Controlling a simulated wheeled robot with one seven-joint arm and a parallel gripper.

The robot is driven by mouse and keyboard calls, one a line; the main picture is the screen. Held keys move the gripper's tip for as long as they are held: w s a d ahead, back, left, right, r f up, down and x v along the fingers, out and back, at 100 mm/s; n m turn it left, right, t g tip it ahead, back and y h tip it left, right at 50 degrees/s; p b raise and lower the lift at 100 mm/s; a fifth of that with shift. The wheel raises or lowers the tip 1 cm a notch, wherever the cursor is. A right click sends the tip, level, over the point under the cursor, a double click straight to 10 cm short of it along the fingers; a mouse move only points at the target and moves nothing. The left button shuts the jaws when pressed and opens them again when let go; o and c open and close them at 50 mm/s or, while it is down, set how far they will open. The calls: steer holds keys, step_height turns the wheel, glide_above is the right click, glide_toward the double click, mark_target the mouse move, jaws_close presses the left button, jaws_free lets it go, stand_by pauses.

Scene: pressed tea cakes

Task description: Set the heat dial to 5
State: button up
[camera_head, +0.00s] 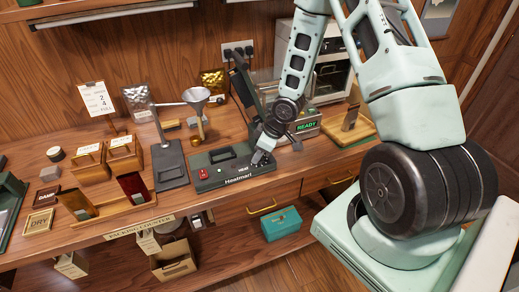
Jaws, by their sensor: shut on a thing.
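A funnel stand (170,165) is left of the sealer. Wooden boxes (91,163) and packets stand further left. A wooden tray (358,135) is at right. A teal box (281,224) sits below the counter.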

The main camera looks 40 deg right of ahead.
stand_by(0.3)
steer(key=o, duration=1)
steer(key=p+v, duration=0.6)
steer(key=v, duration=1.1)
steer(key=shift+r+p, duration=0.25)
steer(key=shift+p, duration=0.05)
steer(key=s+a+g+h+b, duration=0.1)
steer(key=s+a+b, duration=0.2)
steer(key=a, duration=0.5)
steer(key=s+a+r+g+h+b, duration=0.1)
steer(key=s+a+b, duration=0.25)
steer(key=a, duration=0.35)
steer(key=s+a+g+h+b, duration=0.1)
steer(key=s+a+b, duration=0.25)
steer(key=a, duration=0.45)
steer(key=shift+n+g+y, duration=0.4)
steer(key=shift+n+y, duration=0.1)
steer(key=s+a, duration=0.2)
steer(key=s, duration=0.1)
steer(key=s+a+r+b, duration=0.1)
steer(key=s, duration=0.2)
steer(key=s+a, duration=0.2)
steer(key=s, duration=0.1)
steer(key=shift+a+r, duration=0.2)
steer(key=shift+a, duration=0.15)
